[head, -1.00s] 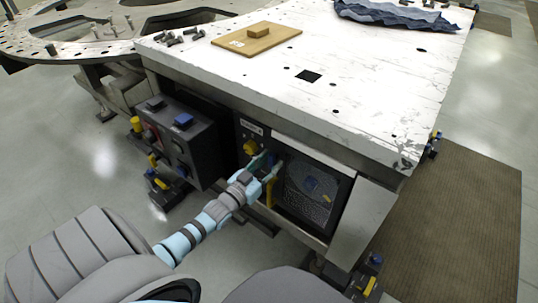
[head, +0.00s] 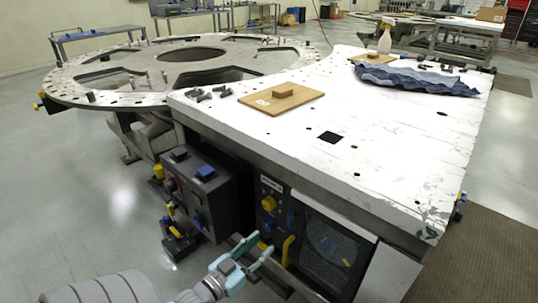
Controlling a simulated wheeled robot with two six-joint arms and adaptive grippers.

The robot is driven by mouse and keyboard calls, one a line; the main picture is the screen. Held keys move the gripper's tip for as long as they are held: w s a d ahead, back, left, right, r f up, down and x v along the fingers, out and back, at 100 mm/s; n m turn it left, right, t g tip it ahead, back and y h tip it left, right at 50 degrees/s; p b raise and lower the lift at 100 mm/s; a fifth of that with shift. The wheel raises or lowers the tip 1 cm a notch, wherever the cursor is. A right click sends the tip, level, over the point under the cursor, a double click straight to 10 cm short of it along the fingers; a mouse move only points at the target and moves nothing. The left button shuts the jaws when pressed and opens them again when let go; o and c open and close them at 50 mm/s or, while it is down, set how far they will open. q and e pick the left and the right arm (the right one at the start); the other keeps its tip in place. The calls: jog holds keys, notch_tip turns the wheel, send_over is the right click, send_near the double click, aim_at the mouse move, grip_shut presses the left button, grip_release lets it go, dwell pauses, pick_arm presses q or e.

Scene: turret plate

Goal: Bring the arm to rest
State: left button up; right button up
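My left gripper (head: 256,252) is in the lower middle of the head view, at the end of a pale blue and grey arm. Its two teal fingers are spread apart, with nothing seen between them. It is in front of the control panel on the table's side, below a yellow knob (head: 268,203) and left of a yellow handle (head: 288,250). A gap to the panel is hard to judge. My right gripper is not in view.
A white worn table (head: 390,165) carries wooden boards (head: 281,99), bolts (head: 209,95) and a crumpled blue cloth (head: 418,79). A dark control box (head: 196,190) juts out left of the panel. A round turret plate (head: 105,98) stands behind left. Open floor lies at left.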

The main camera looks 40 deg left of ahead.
pick_arm(q)
jog(key=s+a+f+g+y+p, duration=0.15)
jog(key=s+f+g, duration=0.35)
jog(key=s+f, duration=0.5)
jog(key=s+a+f+g+p, duration=0.25)
jog(key=s+f+g, duration=0.4)
jog(key=f, duration=0.75)
jog(key=s+d+f+g+p, duration=0.2)
jog(key=s+d, duration=0.2)
jog(key=s, duration=0.3)
jog(key=s+d+f+g+p, duration=0.2)
jog(key=s+d+f+g, duration=0.1)
jog(key=s, duration=0.4)
jog(key=s+d+h+p, duration=0.1)
jog(key=d+p, duration=0.1)
jog(key=d, duration=0.5)
jog(key=shift+r, duration=0.45)
